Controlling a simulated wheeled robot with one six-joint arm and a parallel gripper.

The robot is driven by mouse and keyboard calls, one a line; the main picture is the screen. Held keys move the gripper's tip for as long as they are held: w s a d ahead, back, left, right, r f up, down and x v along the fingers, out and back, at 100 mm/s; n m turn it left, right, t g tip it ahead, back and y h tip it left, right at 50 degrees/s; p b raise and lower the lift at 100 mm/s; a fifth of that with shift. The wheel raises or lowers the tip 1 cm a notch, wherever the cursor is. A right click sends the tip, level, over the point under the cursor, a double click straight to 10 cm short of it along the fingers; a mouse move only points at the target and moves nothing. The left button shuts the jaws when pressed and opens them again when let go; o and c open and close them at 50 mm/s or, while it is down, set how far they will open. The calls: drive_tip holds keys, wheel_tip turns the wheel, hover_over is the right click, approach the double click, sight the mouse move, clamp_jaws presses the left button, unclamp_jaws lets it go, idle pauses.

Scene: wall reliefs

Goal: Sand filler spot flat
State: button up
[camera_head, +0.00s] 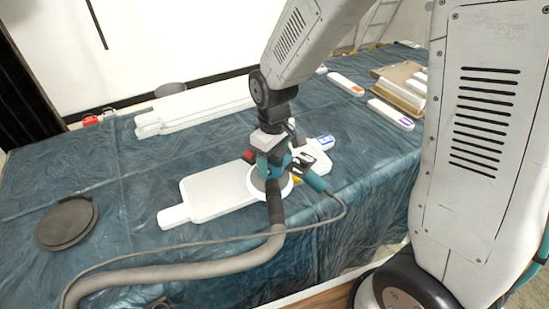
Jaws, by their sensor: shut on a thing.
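A white relief panel (215,193) with narrow tab-like ends lies flat on the blue-covered table. My gripper (268,143) is shut on a teal and grey power sander (272,163). The sander's round white pad (253,183) is over the right half of the panel and looks to be touching it; a small gap cannot be ruled out. No filler spot can be made out; the sander hides part of the panel. A grey hose (215,265) and a thin cable run from the sander to the front left.
The table (130,170) wears a wrinkled blue sheet. Another long white piece (195,107) lies behind. A dark round disc (67,222) lies at left. Small white blocks with coloured marks (390,114) and a brown board (402,88) lie at back right.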

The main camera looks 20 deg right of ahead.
drive_tip(key=shift+w+d+r, duration=0.1)
drive_tip(key=shift+w+d, duration=0.05)
drive_tip(key=shift+d, duration=0.7)
drive_tip(key=shift+w+d+r, duration=0.1)
drive_tip(key=shift+w+d, duration=0.05)
drive_tip(key=shift+d, duration=0.7)
drive_tip(key=shift+w+d+f, duration=0.1)
drive_tip(key=shift+d, duration=0.75)
drive_tip(key=shift+w+d+f, duration=0.1)
drive_tip(key=shift+d, duration=0.75)
drive_tip(key=shift+a, duration=0.15)
drive_tip(key=shift+s+a+r, duration=0.1)
drive_tip(key=shift+a, duration=0.75)
drive_tip(key=shift+s+a+r, duration=0.1)
drive_tip(key=shift+a, duration=0.75)
drive_tip(key=shift+a, duration=0.1)
drive_tip(key=shift+s+a+f, duration=0.1)
drive_tip(key=shift+s+a, duration=0.05)
drive_tip(key=shift+a, duration=0.65)
drive_tip(key=shift+s+a+f, duration=0.1)
drive_tip(key=shift+a, duration=0.65)
drive_tip(key=shift+d, duration=0.1)
